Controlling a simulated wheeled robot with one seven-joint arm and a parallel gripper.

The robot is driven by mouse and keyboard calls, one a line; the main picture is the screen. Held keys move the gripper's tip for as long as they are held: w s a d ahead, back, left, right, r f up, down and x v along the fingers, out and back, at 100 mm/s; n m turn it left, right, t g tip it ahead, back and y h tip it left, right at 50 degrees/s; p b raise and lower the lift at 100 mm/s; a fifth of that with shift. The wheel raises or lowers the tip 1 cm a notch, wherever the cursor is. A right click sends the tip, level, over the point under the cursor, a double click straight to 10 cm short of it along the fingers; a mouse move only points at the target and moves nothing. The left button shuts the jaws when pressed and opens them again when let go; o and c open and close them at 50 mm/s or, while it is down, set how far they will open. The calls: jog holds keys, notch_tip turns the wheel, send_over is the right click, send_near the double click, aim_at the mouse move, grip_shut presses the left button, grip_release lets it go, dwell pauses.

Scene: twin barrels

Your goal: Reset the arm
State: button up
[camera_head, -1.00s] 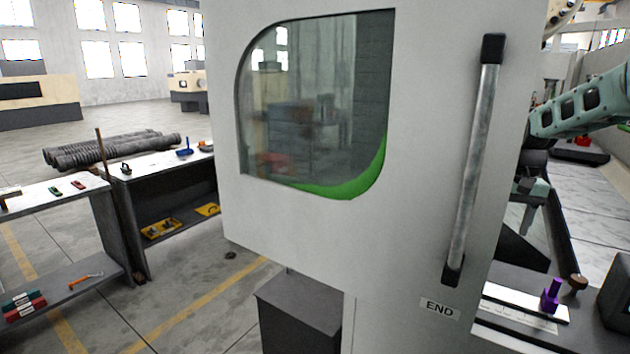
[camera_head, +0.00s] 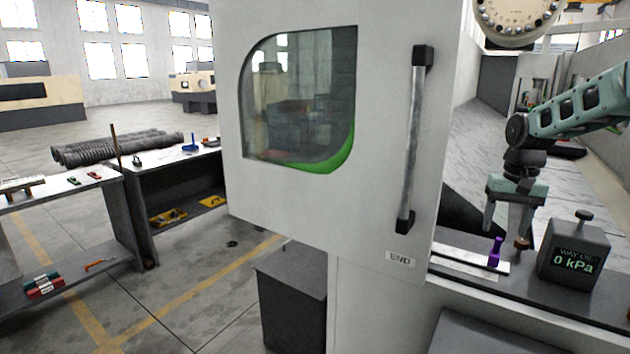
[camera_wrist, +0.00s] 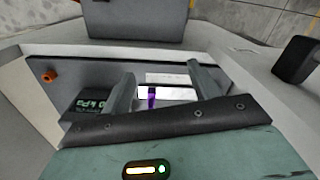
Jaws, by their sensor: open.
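My gripper (camera_head: 511,226) hangs from my green arm at the right of the head view, pointing down with its fingers spread. It is over the machine's ledge, between a small purple piece (camera_head: 495,252) and a dark box marked "WAY OIL 0 kPa" (camera_head: 575,254). A brown knob (camera_head: 522,243) shows close by one fingertip; I cannot tell whether they touch. In the wrist view both fingers (camera_wrist: 157,84) are apart, with the purple piece (camera_wrist: 152,97) seen between them and nothing held.
A large grey machine door (camera_head: 380,190) with a window and a vertical handle (camera_head: 413,140) fills the middle. The white END label (camera_head: 400,259) is below the handle. Workbenches (camera_head: 175,157) with tools stand at the left. Open floor lies between the benches and the door.

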jog(key=s+a+n+b, duration=0.1)
jog(key=s+a+n, duration=0.1)
jog(key=s+a, duration=0.45)
jog(key=s+a+n, duration=0.2)
jog(key=s+a, duration=0.2)
jog(key=a, duration=0.6)
jog(key=s+a+n+b, duration=0.1)
jog(key=s+a+n, duration=0.1)
jog(key=s+a, duration=0.45)
jog(key=s+a+f+n+b, duration=0.1)
jog(key=s+a+f+n, duration=0.1)
jog(key=s, duration=0.8)
jog(key=s+a+f+n, duration=0.3)
jog(key=s+a, duration=0.1)
jog(key=s, duration=0.7)
jog(key=shift+s+f+b, duration=0.2)
jog(key=shift+b, duration=0.15)
